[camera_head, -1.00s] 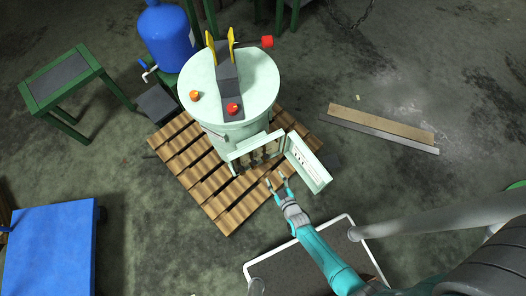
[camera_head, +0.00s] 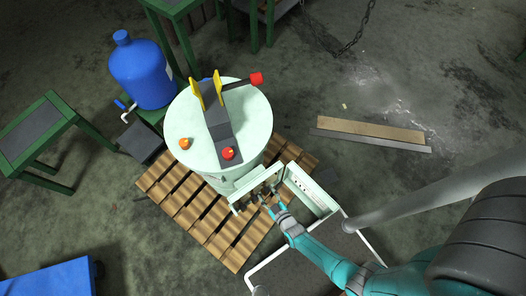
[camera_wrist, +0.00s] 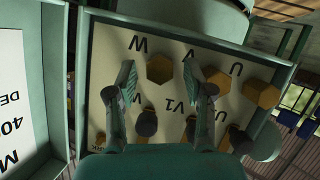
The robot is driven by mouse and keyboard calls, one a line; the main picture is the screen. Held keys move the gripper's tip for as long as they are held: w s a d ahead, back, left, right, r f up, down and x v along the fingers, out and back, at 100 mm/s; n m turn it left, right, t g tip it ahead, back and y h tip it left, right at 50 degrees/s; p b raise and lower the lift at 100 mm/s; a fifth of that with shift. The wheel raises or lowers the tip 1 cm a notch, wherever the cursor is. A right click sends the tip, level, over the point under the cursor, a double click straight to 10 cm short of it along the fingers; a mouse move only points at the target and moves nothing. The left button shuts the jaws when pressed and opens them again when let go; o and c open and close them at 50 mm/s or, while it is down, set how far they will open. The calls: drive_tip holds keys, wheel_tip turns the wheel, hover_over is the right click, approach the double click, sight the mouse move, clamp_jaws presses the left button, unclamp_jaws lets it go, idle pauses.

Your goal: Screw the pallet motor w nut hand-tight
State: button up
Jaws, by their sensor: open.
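The open terminal box (camera_head: 240,204) is on the front of the pale green motor drum (camera_head: 250,112). In the wrist view, its pale panel (camera_wrist: 110,45) bears inverted letters W, V and U with brass hexagonal nuts. The nut closest to the W (camera_wrist: 160,68) appears between my two spread fingers. The nuts near V (camera_wrist: 215,78) and U (camera_wrist: 262,92) are to the right, the V one by my right fingertip. My gripper (camera_wrist: 168,82) is open and reaches toward the panel; contact cannot be told. In the head view, my gripper (camera_head: 275,208) is at the box front.
The box's open door (camera_head: 312,190) stands just right of my gripper; its labelled inside (camera_wrist: 20,100) shows at left in the wrist view. Dark round-ended terminals (camera_wrist: 147,123) form a lower row. The drum stands on a wooden pallet (camera_head: 170,195). Planks (camera_head: 370,130) lie on the floor.

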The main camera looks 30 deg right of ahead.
drive_tip(key=shift+w+f, duration=0.1)
drive_tip(key=shift+w, duration=0.1)
clamp_jaws()
